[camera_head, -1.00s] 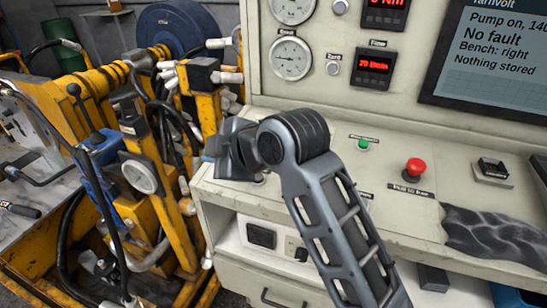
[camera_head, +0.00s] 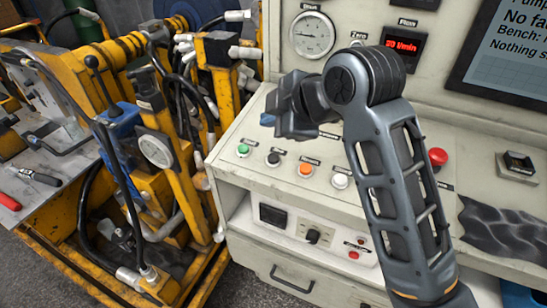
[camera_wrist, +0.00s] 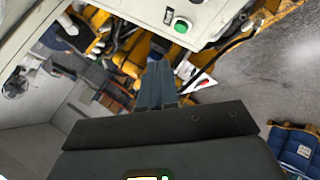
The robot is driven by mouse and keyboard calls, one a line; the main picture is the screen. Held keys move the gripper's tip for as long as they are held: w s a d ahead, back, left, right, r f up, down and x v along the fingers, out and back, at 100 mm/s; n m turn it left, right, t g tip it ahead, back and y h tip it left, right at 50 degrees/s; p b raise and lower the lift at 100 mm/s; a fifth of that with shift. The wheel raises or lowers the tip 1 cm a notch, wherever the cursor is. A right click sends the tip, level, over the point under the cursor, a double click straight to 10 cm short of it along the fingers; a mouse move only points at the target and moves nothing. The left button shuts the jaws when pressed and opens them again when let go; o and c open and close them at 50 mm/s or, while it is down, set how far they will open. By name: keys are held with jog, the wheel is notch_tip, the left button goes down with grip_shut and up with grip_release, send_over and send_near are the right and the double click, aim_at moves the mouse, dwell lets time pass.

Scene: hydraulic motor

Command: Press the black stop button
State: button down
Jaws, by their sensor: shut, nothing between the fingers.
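The black stop button (camera_head: 273,159) is in the lower row on the sloping panel of the cream console. It sits between the green button and the orange button, and its cap is in plain view. My gripper (camera_head: 288,122) hangs over the panel, above and slightly right of the black button, apart from it in the picture. In the wrist view my shut, empty fingers (camera_wrist: 157,75) point away from the camera. The green button (camera_wrist: 181,27) shows beside them there. I cannot make out the black button clearly in the wrist view.
Near the black button are the green button (camera_head: 243,150), the orange button (camera_head: 306,170) and a white button (camera_head: 340,181). A red mushroom button (camera_head: 437,158) is right of my forearm. A yellow test rig (camera_head: 190,130) with hoses stands close on the left.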

jog(key=shift+w+d+f+b, duration=0.1)
jog(key=shift+w+f+b, duration=0.1)
jog(key=shift+f+b, duration=0.95)
jog(key=shift+w+d+f+b, duration=0.15)
jog(key=shift+f+b, duration=0.6)
jog(key=shift+f, duration=0.75)
jog(key=shift+w+a+f+b, duration=0.1)
jog(key=shift+w+f+b, duration=0.1)
jog(key=shift+f+b, duration=0.95)
jog(key=shift+f, duration=0.2)
jog(key=shift+f, duration=0.35)
jog(key=shift+w+d+f, duration=0.1)
jog(key=shift+f, duration=0.3)
jog(key=shift+r+p, duration=0.55)
jog(key=shift+r, duration=0.25)
jog(key=shift+r, duration=0.1)
jog(key=shift+s+a+r+p, duration=0.1)
jog(key=shift+s+r+p, duration=0.15)
jog(key=shift+r+p, duration=0.9)
jog(key=shift+s+a+r+p, duration=0.1)
jog(key=shift+s+r+p, duration=0.1)
jog(key=shift+r+p, duration=0.9)
jog(key=shift+r, duration=0.15)
